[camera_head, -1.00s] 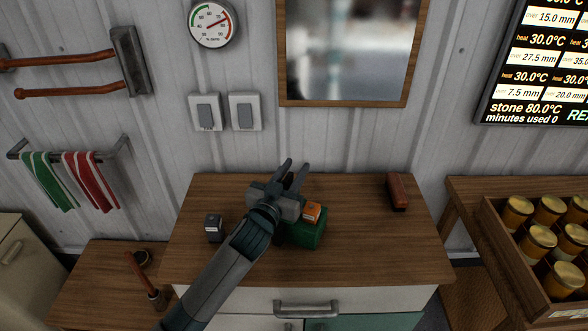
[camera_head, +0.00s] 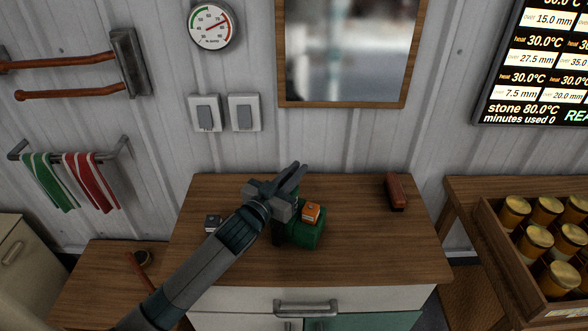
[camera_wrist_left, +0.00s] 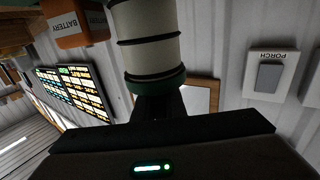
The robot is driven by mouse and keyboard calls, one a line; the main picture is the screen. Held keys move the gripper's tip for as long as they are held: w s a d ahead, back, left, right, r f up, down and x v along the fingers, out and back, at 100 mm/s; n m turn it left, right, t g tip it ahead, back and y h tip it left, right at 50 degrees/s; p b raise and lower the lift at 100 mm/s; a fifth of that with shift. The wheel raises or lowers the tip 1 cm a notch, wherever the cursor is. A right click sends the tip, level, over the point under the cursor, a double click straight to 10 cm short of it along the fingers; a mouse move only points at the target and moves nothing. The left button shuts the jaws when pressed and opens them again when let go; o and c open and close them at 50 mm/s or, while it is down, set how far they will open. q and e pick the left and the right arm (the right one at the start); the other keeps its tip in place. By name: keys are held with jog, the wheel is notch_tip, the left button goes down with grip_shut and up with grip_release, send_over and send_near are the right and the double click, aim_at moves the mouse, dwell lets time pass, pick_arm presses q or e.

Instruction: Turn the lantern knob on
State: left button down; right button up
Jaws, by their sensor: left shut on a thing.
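The lantern's pale ringed cylinder with a green band (camera_wrist_left: 148,45) fills the upper middle of the left wrist view, with a dark part (camera_wrist_left: 160,106) at its end. In the head view a green body (camera_head: 306,237) stands on the wooden cabinet top, with an orange battery (camera_head: 311,211) on it. My left gripper (camera_head: 298,175) is over the green body's back left, its fingers close together. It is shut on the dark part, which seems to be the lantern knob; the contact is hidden. The right gripper is not in view.
The cabinet top (camera_head: 370,255) is clear at the right, apart from a reddish-brown block (camera_head: 397,191). A small dark box (camera_head: 213,223) is beside my left arm. Light switches (camera_head: 206,113) and a framed mirror (camera_head: 348,50) are on the wall behind. A crate of jars (camera_head: 515,260) stands right.

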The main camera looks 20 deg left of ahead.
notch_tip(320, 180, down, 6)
jog(key=b, duration=0.7)
pick_arm(q)
jog(key=s+d+m+g+h, duration=0.1)
jog(key=m+g+h, duration=0.3)
jog(key=m+g, duration=0.1)
jog(key=s+m+g+h, duration=0.1)
jog(key=m+g+h, duration=0.3)
jog(key=g, duration=0.4)
jog(key=s+d+m+g+h+b, duration=0.1)
jog(key=s+m+g+h, duration=0.1)
jog(key=m+g+h, duration=0.2)
jog(key=shift+s+d+m+g+h, duration=0.1)
jog(key=shift+d+m+g+h, duration=0.1)
jog(key=shift+m+g, duration=0.55)
jog(key=shift+d+m+g+h, duration=0.2)
jog(key=shift+m+g, duration=0.35)
jog(key=shift+m, duration=0.3)
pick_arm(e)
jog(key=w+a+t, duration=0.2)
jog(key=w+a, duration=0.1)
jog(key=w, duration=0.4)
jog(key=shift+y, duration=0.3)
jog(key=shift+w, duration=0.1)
pick_arm(q)
jog(key=c, duration=1.8)
grip_release()
jog(key=shift+a, duration=0.15)
